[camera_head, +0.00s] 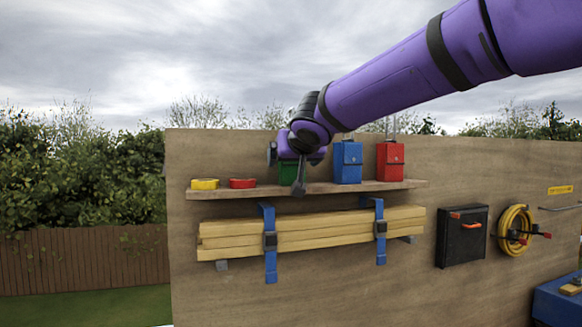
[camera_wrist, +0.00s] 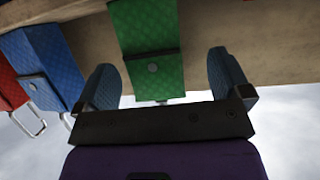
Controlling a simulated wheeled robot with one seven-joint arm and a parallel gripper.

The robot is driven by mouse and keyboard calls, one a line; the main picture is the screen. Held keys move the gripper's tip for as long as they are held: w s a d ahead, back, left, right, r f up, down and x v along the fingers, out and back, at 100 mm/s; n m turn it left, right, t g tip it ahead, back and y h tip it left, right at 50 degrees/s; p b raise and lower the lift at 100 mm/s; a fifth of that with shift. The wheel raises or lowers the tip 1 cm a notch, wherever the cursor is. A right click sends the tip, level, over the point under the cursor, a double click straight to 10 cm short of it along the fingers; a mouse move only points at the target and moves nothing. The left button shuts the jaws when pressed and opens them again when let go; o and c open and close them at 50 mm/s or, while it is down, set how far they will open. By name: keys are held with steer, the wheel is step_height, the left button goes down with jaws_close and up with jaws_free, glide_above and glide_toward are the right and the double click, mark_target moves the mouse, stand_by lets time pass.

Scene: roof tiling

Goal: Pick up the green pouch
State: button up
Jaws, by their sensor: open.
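The green pouch (camera_head: 288,172) stands on the wooden shelf (camera_head: 340,187), between the red tape roll and the blue pouch. My gripper and wrist cover much of it in the head view. In the wrist view the green pouch (camera_wrist: 150,45), with a flap and a round button, lies ahead of the opening between my fingers. My gripper (camera_wrist: 166,80) is open and empty, one finger to each side of the pouch's near end. I cannot tell whether either finger touches it.
A blue pouch (camera_head: 347,162) and a red pouch (camera_head: 390,161) stand to the right on the shelf. A yellow roll (camera_head: 205,184) and a red roll (camera_head: 242,183) lie to the left. Strapped timber (camera_head: 320,232) hangs below. The plywood wall (camera_head: 230,150) is close behind.

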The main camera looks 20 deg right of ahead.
mark_target(292, 164)
steer(key=x, duration=0.4)
steer(key=shift+w+d+f, duration=0.1)
steer(key=shift+w+d, duration=0.2)
steer(key=shift+d, duration=0.05)
steer(key=c, duration=1.3)
steer(key=shift+o, duration=0.2)
